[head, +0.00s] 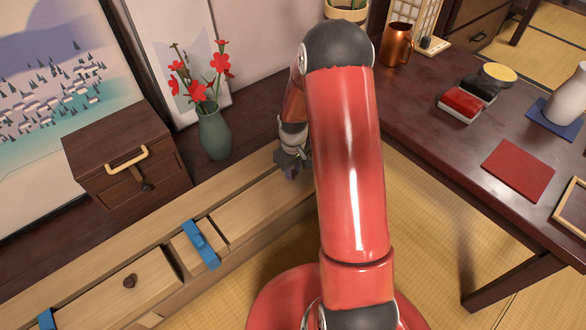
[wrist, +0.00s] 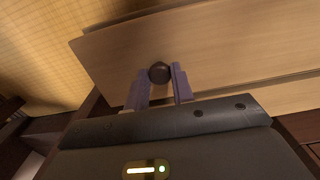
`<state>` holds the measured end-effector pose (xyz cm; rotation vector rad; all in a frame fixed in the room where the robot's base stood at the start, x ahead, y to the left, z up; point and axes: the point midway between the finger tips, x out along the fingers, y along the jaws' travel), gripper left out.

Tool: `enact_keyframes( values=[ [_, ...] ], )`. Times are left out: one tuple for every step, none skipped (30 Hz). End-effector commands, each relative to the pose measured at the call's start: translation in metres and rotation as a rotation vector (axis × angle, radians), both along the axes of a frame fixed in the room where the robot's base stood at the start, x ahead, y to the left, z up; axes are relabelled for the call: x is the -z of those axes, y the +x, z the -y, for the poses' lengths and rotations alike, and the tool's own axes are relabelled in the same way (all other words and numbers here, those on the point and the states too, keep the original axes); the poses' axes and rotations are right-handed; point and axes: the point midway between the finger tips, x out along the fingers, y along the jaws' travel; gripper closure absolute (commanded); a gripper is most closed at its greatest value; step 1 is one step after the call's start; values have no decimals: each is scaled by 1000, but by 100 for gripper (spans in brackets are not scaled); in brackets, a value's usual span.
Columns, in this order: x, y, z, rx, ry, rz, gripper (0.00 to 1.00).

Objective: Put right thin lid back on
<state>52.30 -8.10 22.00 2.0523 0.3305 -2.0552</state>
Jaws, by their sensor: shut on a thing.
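The right thin lid (head: 262,207) is a pale wooden panel at the right end of the long wooden chest in the head view. It fills much of the wrist view (wrist: 235,48), with a round dark knob (wrist: 159,72). My gripper (head: 291,170) is over the lid's right part, partly beside my red arm. In the wrist view its two fingers (wrist: 160,82) stand on either side of the knob and are shut on it. My arm hides the chest's far right end. I cannot tell whether the lid is fully seated.
Left on the chest is another lid with a dark knob (head: 130,281). Blue straps (head: 201,244) cross the chest. Behind stand a small wooden drawer box (head: 125,160) and a green vase (head: 214,135) with red flowers. A dark table (head: 430,125) stands right, above tatami floor (head: 425,235).

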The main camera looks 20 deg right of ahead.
Motion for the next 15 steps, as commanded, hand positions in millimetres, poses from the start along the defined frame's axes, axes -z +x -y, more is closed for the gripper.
enact_keyframes(
  values=[
    [0,0,0,0,0,0,100],
    [0,0,0,0,0,1,100],
    [0,0,0,0,0,1,100],
    [0,0,0,0,0,1,100],
    [0,0,0,0,0,1,100],
    [0,0,0,0,0,1,100],
    [0,0,0,0,0,1,100],
    [0,0,0,0,0,1,100],
    [0,0,0,0,0,1,73],
    [0,0,0,0,0,0,69],
    [0,0,0,0,0,1,65],
    [0,0,0,0,0,1,60],
    [0,0,0,0,0,1,56],
    [0,0,0,0,0,0,52],
    [0,0,0,0,0,0,50]
  ],
)
